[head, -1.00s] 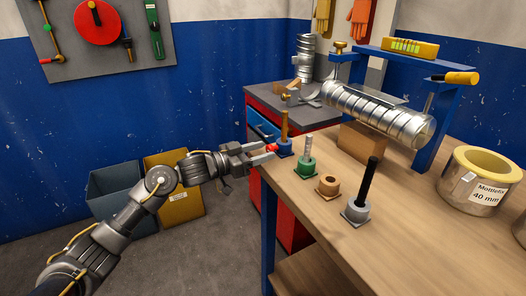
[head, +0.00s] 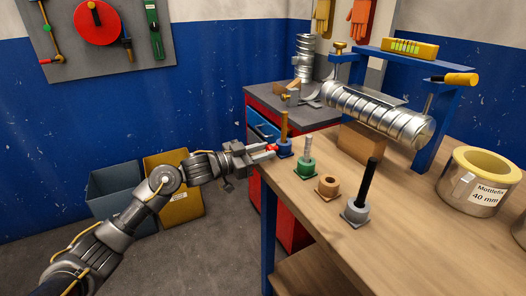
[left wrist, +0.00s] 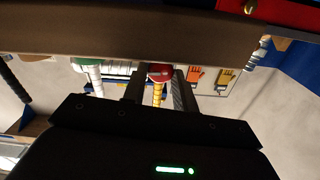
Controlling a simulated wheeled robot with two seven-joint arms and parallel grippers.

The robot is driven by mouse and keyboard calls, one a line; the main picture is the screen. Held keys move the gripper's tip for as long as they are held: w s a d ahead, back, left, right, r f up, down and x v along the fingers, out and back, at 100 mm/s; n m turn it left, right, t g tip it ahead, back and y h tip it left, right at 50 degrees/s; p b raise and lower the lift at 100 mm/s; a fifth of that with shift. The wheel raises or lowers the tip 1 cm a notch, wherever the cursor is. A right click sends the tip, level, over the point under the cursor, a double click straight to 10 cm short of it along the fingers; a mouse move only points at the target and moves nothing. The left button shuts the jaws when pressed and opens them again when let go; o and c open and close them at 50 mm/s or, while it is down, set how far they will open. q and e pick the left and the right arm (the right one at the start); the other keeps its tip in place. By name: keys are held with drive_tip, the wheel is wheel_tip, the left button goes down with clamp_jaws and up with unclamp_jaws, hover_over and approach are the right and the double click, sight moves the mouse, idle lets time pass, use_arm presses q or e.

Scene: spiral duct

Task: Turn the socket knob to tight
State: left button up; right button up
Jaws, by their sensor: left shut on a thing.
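A small red knob (head: 271,148) sits on the socket's left side. My left gripper (head: 266,151) reaches in from the left and is shut on the red knob. In the left wrist view, which looks upside down, the red knob (left wrist: 160,70) shows between the dark fingers (left wrist: 158,88). The fingers hide part of the knob, and I cannot read a tightness mark. My right gripper is not in view.
A green socket (head: 304,168) with a threaded rod, an orange-brown socket (head: 328,186) and a grey socket (head: 356,211) with a black rod stand close by. The spiral duct (head: 375,112) lies behind them. Bare tabletop (head: 400,205) is to the right.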

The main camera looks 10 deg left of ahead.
use_arm(q)
drive_tip(key=m, duration=0.2)
drive_tip(key=shift+m, duration=1)
drive_tip(key=o, duration=1)
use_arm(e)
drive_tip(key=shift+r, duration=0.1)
use_arm(q)
drive_tip(key=v, duration=1.1)
drive_tip(key=shift+b, duration=0.4)
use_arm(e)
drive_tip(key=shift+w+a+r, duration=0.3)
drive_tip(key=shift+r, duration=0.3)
use_arm(q)
drive_tip(key=shift+d, duration=0.1)
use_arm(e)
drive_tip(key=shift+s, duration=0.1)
